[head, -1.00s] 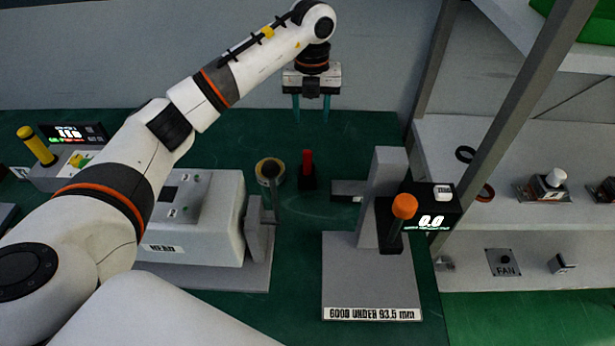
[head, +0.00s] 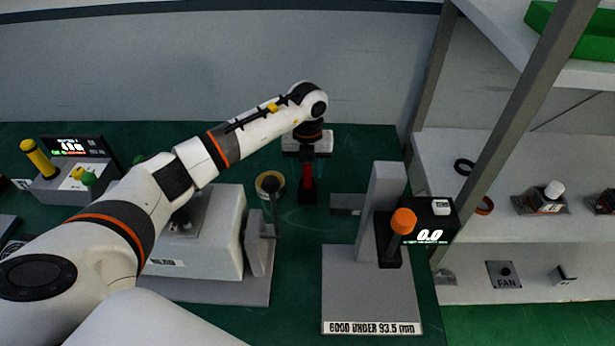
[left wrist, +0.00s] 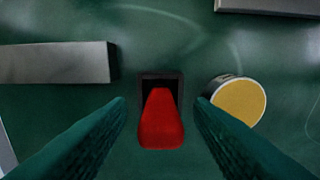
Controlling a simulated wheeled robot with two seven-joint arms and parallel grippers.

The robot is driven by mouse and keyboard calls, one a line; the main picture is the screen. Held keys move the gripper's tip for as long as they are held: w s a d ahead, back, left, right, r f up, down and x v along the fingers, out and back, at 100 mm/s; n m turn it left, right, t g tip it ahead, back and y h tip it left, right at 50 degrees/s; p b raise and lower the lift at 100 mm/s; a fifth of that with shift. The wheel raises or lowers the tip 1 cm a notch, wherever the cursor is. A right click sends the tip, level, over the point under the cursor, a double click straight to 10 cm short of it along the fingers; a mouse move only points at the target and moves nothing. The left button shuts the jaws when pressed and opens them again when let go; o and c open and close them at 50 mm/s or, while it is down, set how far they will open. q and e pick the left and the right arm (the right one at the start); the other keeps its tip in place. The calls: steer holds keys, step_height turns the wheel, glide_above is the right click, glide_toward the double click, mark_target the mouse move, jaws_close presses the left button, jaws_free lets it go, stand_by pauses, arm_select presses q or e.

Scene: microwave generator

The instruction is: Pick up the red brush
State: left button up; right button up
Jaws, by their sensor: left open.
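The red brush (head: 307,180) stands upright in a small dark holder on the green table, in the middle of the head view. In the left wrist view the red brush (left wrist: 161,122) shows from above, its lower end in the black square holder (left wrist: 160,80). My left gripper (head: 307,176) is right above the brush, pointing down. Its two teal fingers are open, one on each side of the red handle, apart from it in the left wrist view (left wrist: 160,112). My right gripper is not in view.
A round tin with a yellow top (head: 270,183) stands close left of the brush. A grey block (head: 346,203) lies close to its right. The gauge stand with an orange knob (head: 403,222) is nearer, and a white machine (head: 205,250) stands at left. Shelves (head: 520,280) fill the right.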

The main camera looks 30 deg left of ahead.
arm_select(q)
steer(key=shift+f, duration=1.1)
jaws_close()
step_height(320, 180, up, 9)
steer(key=shift+f+b, duration=0.1)
steer(key=shift+b, duration=1.05)
steer(key=shift+r, duration=0.65)
